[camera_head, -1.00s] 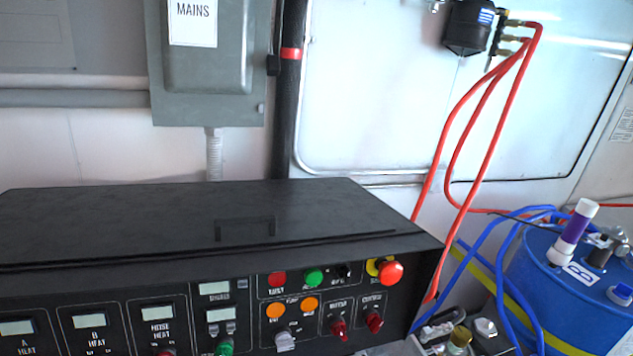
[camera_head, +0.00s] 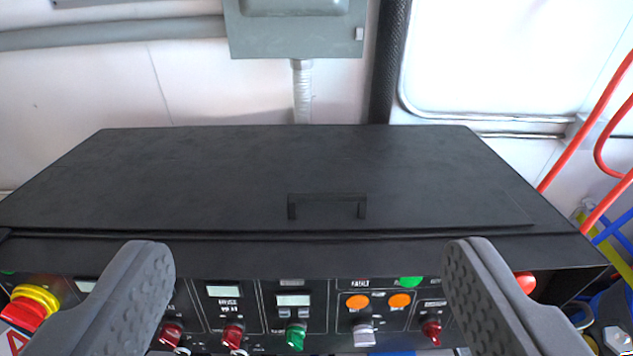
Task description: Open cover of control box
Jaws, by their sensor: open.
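The black control box fills the middle of the head view, with its flat cover (camera_head: 220,170) lying closed on top. A black bar handle (camera_head: 327,197) stands on the cover near its front edge, right of the middle. My gripper (camera_head: 310,270) is open, with one grey finger at the lower left and the other at the lower right. The fingers show in front of the control panel, apart from each other, with nothing between them. The handle appears above and between the fingertips in the picture, and neither finger appears to touch it.
The front panel (camera_head: 260,310) carries several knobs, buttons and displays, including a red stop button with a yellow collar (camera_head: 30,305) at left. A grey electrical box (camera_head: 295,30) and conduit are on the wall behind. Red hoses (camera_head: 590,125) hang at right.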

